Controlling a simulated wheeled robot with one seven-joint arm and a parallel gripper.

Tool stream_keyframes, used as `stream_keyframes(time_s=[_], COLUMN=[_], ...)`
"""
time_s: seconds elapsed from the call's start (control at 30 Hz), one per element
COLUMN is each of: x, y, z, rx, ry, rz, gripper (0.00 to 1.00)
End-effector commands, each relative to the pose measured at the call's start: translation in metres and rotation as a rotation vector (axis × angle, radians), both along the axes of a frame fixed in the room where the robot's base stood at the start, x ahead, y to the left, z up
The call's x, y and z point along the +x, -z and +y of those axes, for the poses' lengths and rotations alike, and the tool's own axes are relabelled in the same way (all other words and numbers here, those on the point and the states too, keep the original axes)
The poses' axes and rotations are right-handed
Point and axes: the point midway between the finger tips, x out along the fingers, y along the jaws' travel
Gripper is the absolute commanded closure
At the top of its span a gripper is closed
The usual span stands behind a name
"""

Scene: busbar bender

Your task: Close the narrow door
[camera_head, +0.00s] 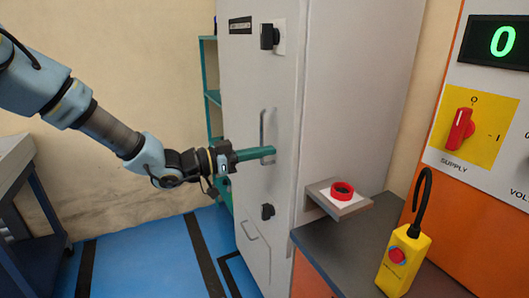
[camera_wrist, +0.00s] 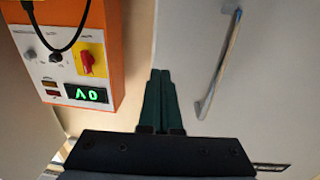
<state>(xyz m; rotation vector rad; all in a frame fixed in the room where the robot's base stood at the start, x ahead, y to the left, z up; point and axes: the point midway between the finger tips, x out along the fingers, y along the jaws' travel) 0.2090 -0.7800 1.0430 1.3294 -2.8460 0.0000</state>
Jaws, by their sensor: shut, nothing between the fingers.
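The narrow door (camera_head: 245,85) is the tall pale grey front of the cabinet, upright in the middle of the head view. It carries a vertical bar handle (camera_head: 263,128) and two black latches, one high and one low. The door looks nearly flush with the cabinet side; a small gap cannot be ruled out. My gripper (camera_head: 268,152) is shut and empty, its green fingers pointing right, with the tips over the lower end of the handle. Contact cannot be told. In the wrist view the shut fingers (camera_wrist: 160,85) lie left of the handle (camera_wrist: 220,65), apart from it in the picture.
A small shelf with a red ring (camera_head: 342,190) juts from the cabinet side. A yellow pendant (camera_head: 403,262) stands on the dark counter (camera_head: 345,262). The orange control panel (camera_head: 500,120) is at the right. A teal rack (camera_head: 212,97) stands behind the door.

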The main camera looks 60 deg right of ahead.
Motion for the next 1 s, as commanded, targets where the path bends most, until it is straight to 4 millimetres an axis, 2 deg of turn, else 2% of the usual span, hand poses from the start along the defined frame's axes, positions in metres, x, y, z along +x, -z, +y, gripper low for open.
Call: stream_keyframes(time_s=[0.6, 0.8, 1.0], x=[0.052, 0.058, 0.058], y=[0.003, 0.002, 0.001], z=[0.069, 0.079, 0.079], rx=[0.002, 0.002, 0.002], ry=[-0.004, -0.002, -0.002], rz=[-0.003, -0.001, -0.002], gripper=[1.0, 1.0, 1.0])
